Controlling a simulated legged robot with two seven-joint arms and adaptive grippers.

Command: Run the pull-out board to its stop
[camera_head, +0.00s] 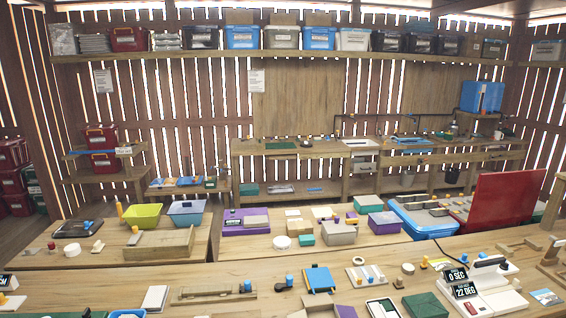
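I cannot tell for certain which thing is the pull-out board. A flat wooden piece (212,292) with a small blue knob at its right end lies on the near bench, left of the middle. A long wooden block (160,246) lies on the bench behind. Neither of my grippers shows in the head view, and nothing is seen being held.
The near bench (120,284) is crowded at right with white units bearing displays (464,289). Some bare wood shows at the near left.

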